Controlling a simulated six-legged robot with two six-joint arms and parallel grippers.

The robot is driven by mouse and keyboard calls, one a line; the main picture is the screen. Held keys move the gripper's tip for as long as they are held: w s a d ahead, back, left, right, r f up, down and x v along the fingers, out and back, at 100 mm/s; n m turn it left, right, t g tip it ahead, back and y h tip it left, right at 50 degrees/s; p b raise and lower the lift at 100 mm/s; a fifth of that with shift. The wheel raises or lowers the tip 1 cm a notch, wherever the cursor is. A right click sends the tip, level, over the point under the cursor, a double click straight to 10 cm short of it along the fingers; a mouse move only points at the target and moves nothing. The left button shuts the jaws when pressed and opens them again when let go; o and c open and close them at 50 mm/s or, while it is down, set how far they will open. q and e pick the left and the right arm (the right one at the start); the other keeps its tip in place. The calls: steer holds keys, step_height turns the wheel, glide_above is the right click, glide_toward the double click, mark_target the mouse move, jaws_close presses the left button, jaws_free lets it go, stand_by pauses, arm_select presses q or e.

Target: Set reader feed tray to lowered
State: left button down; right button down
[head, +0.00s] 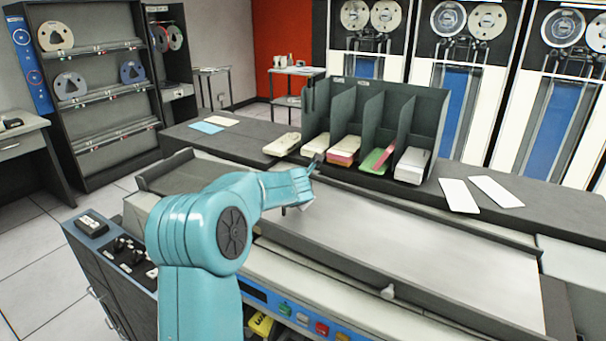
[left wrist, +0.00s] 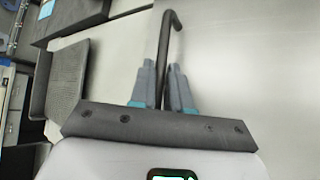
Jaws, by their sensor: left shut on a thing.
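The card reader has a long, flat pale-grey top (head: 400,245), which looks like the feed tray; I cannot tell whether it is raised or lowered. My left gripper (head: 305,188) is over its far left part. In the left wrist view my left gripper (left wrist: 161,72) is shut on a thin dark hooked rod (left wrist: 168,30), whose bent end points past the fingertips. The hand hides most of the rod in the head view. A small pale knob (head: 388,292) is on the reader's front edge. My right gripper is not in view.
A dark card rack (head: 430,110) with several card stacks stands behind the reader. Loose white cards (head: 497,191) lie to its right. Coloured buttons (head: 321,328) line the reader's front, and a switch panel (head: 120,250) is at the left. The reader's right top is clear.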

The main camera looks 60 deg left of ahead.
arm_select(q)
step_height(320, 180, down, 3)
steer(key=shift+a+f+h+b, duration=0.15)
steer(key=shift+f+h+b, duration=0.05)
steer(key=shift+h+b, duration=0.15)
steer(key=shift+f, duration=0.3)
steer(key=shift+f, duration=0.1)
steer(key=c, duration=1.2)
jaws_free()
steer(key=shift+f, duration=0.1)
steer(key=shift+o, duration=0.2)
steer(key=shift+d, duration=0.2)
steer(key=shift+s+d+r, duration=0.1)
steer(key=shift+d+r, duration=0.05)
steer(key=shift+r, duration=0.2)
steer(key=p+v, duration=0.2)
steer(key=v, duration=1.3)
steer(key=shift+s+d+r, duration=0.15)
steer(key=shift+s+r, duration=0.05)
steer(key=shift+s, duration=0.1)
